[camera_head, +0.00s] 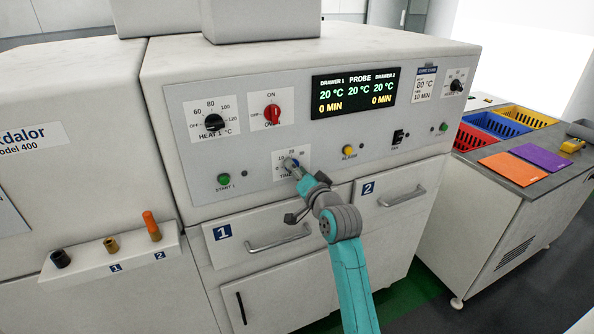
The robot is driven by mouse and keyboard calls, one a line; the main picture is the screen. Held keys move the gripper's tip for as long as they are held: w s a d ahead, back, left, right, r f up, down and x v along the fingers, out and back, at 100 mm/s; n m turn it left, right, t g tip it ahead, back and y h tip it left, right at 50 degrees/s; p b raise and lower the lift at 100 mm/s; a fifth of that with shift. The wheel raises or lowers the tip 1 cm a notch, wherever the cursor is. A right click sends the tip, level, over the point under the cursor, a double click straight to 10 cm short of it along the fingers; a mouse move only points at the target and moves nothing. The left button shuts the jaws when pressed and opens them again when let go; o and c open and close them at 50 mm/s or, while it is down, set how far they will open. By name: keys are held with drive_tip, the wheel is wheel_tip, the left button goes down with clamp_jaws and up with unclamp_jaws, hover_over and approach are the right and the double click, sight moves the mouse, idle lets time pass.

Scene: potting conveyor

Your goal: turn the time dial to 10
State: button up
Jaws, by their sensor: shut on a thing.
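The time dial's plate (305,155) is on the front panel of the white oven, below the display. Its scale shows 20 and 30 along the top, with other marks partly covered. My gripper (291,164) is at the plate from below and is shut on the time dial. The dial's knob is mostly hidden behind the fingers, so its pointer and setting cannot be read. The display (354,92) shows 20 °C three times and 0 MIN under drawer 1 and drawer 2.
The heat dial (213,122), red on/off switch (272,113), green start button (224,179) and yellow alarm button (348,150) surround the plate. Drawer handles (280,240) stick out below. A card (424,84) reads 80 °C, 10 MIN. A side bench (500,165) holds coloured baskets.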

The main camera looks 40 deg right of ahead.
drive_tip(key=o, duration=1.1)
drive_tip(key=shift+o, duration=0.2)
drive_tip(key=v, duration=1.2)
drive_tip(key=s+a+f+n+g+y, duration=0.2)
drive_tip(key=s+a+f+n, duration=0.3)
drive_tip(key=s+a+f, duration=1.2)
drive_tip(key=s+a+n+y, duration=0.1)
drive_tip(key=s+a+n, duration=0.2)
drive_tip(key=s, duration=0.8)
drive_tip(key=s+a+f+n+y, duration=0.1)
drive_tip(key=s+a+n+y, duration=0.1)
drive_tip(key=s, duration=0.8)
drive_tip(key=shift+s+a+f+n+g, duration=0.3)
drive_tip(key=shift+s+a+n, duration=0.1)
drive_tip(key=shift+a+n, duration=0.6)
